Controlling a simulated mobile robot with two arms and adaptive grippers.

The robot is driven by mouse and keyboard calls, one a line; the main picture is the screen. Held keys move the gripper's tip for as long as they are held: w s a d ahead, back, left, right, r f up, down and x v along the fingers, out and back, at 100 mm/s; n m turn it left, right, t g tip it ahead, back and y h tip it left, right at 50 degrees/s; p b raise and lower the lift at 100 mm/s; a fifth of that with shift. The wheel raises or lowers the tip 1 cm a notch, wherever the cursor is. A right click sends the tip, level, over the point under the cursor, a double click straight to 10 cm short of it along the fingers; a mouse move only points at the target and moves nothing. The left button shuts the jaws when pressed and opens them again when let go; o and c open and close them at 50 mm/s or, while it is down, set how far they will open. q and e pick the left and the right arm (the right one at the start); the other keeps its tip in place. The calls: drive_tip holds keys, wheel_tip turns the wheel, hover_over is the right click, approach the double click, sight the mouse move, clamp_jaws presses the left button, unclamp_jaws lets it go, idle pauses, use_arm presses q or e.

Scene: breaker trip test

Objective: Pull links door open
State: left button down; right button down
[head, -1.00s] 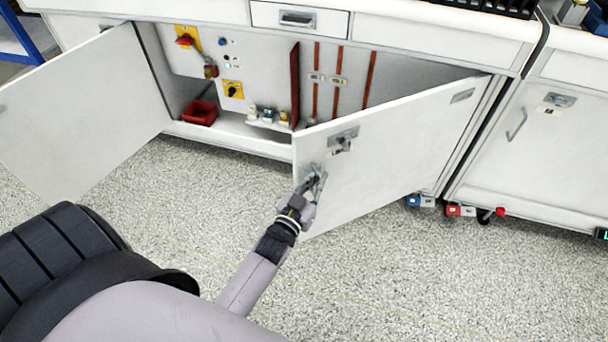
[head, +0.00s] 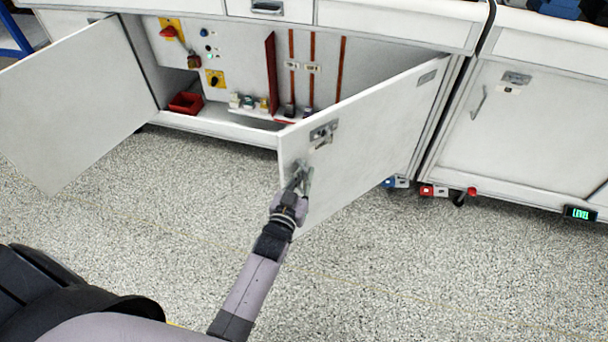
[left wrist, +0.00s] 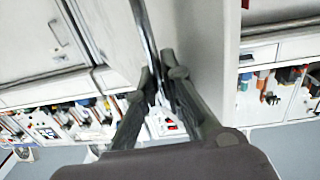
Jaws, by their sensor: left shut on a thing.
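The links door (head: 375,135) is the white right-hand cabinet door in the head view. It stands open at an angle, its free edge swung out toward me. A metal latch plate (head: 323,132) sits near its top corner. My left gripper (head: 303,178) is at the door's outer face near the free edge, shut on the door's handle. In the left wrist view the handle, a thin metal bar (left wrist: 145,32), runs down between the fingers (left wrist: 160,85), beside the white door panel (left wrist: 193,45). The exact grip is partly hidden by the fingers. My right gripper is not in view.
The left cabinet door (head: 75,100) also stands open. Inside are switches, copper-coloured bars (head: 311,75) and a red bin (head: 186,103). A closed cabinet (head: 545,130) stands at the right, with padlock-like blue and red items (head: 432,190) below. The speckled floor (head: 420,270) is clear.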

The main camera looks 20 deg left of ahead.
use_arm(q)
drive_tip(key=c, duration=1.7)
unclamp_jaws()
drive_tip(key=s, duration=1.2)
drive_tip(key=shift+d, duration=0.2)
